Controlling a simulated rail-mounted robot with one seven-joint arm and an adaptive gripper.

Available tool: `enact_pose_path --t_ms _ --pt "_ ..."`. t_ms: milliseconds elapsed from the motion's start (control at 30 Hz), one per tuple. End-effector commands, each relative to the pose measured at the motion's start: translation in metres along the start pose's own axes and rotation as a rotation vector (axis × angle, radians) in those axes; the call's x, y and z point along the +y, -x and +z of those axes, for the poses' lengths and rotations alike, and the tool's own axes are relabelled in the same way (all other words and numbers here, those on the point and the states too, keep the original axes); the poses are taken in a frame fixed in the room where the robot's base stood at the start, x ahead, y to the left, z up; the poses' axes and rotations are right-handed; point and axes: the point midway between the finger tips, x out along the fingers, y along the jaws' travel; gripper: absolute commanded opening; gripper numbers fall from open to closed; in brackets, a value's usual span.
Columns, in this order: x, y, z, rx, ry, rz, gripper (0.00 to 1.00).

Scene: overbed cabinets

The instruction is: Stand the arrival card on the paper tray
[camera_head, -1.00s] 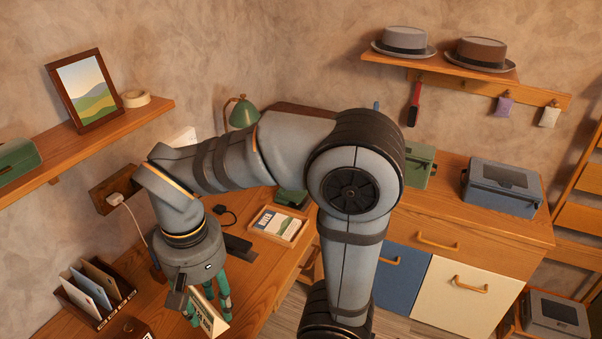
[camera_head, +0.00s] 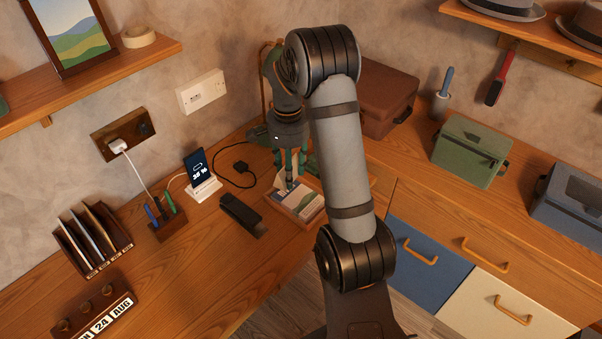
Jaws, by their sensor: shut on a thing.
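The paper tray (camera_head: 288,215) is a shallow wooden tray on the desk, with printed papers (camera_head: 307,203) lying in it. My gripper (camera_head: 291,183) is pointing down over the tray's far left part, shut on the arrival card (camera_head: 283,181). Only a small pale part of the card shows between and beside the green fingers. Its printed face is hidden, and I cannot tell whether its lower edge touches the papers or tray.
A dark object (camera_head: 241,214) lies left of the tray. A phone on a white stand (camera_head: 202,178), a pen holder (camera_head: 168,226), a letter rack (camera_head: 95,240) and a date block (camera_head: 100,312) stand farther left. A brown case (camera_head: 385,95) stands behind my arm.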

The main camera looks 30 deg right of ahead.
Motion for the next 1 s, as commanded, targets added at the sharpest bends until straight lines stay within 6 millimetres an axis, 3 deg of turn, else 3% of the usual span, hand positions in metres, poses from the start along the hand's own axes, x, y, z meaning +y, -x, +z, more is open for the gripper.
enact_pose_path --t_ms 100,267,567,1000 --pt "0.006 -0.020 -0.022 -0.002 -0.103 0.001 0.26" --pt "0.010 -0.031 -0.034 -0.001 -0.163 -0.002 0.26" --pt "0.011 -0.051 -0.035 0.000 -0.167 -0.002 0.26" --pt "0.011 -0.102 -0.035 -0.001 -0.165 -0.001 0.26"
